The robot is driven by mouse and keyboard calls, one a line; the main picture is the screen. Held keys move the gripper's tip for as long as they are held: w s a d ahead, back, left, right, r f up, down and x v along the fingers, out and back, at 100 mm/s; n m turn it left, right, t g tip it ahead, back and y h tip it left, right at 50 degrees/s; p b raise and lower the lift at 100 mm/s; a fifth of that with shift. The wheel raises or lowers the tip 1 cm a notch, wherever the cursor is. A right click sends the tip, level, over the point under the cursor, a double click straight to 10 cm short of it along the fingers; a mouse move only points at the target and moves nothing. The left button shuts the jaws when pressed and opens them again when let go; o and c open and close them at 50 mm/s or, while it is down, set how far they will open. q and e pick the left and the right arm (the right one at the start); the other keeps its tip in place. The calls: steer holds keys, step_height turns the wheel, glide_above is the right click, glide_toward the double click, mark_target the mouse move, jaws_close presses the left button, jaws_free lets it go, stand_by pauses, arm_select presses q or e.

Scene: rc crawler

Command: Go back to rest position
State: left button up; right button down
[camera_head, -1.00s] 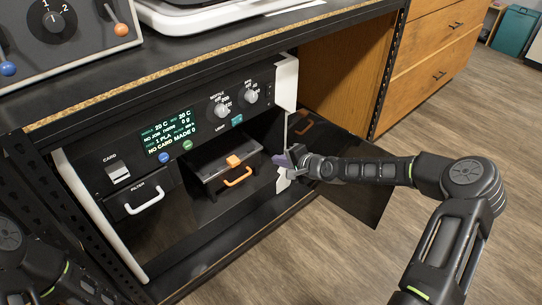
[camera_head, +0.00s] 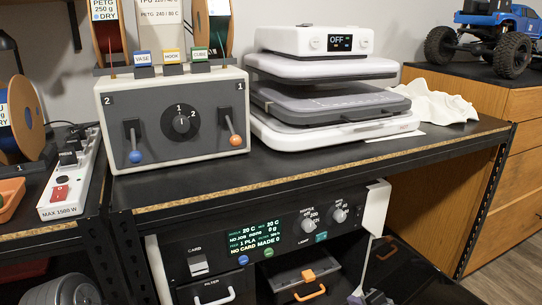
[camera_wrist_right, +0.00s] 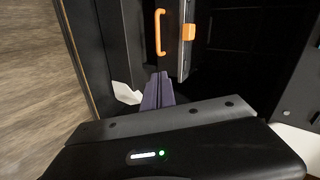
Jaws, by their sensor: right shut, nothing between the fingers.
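My right gripper (camera_head: 357,298) shows only in part at the bottom edge of the head view, in front of the open machine bay under the bench. In the right wrist view its purple-grey fingers (camera_wrist_right: 158,92) are together with nothing between them. They point toward the dark bay, below an orange handle (camera_wrist_right: 160,33) and an orange latch (camera_wrist_right: 188,32). Most of my right arm is out of the head view. My left gripper is not in view.
The machine's control panel (camera_head: 255,240) sits under the black bench (camera_head: 330,165). Inside is a dark box with an orange handle (camera_head: 310,292); its dark door (camera_head: 415,285) hangs open at right. On the bench stand a switch box (camera_head: 170,125) and a white stacked press (camera_head: 320,40).

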steer(key=s+a+f+n+g, duration=0.4)
steer(key=s+a+f, duration=0.75)
steer(key=s, duration=0.25)
steer(key=s+a+f+n+g, duration=0.2)
steer(key=s+a+g, duration=0.1)
steer(key=s, duration=0.8)
steer(key=s+a+f+n+g, duration=0.3)
steer(key=s, duration=0.7)
step_height(320, 180, up, 26)
steer(key=a+p, duration=0.1)
steer(key=p, duration=2.4)
steer(key=shift+s+a, duration=0.35)
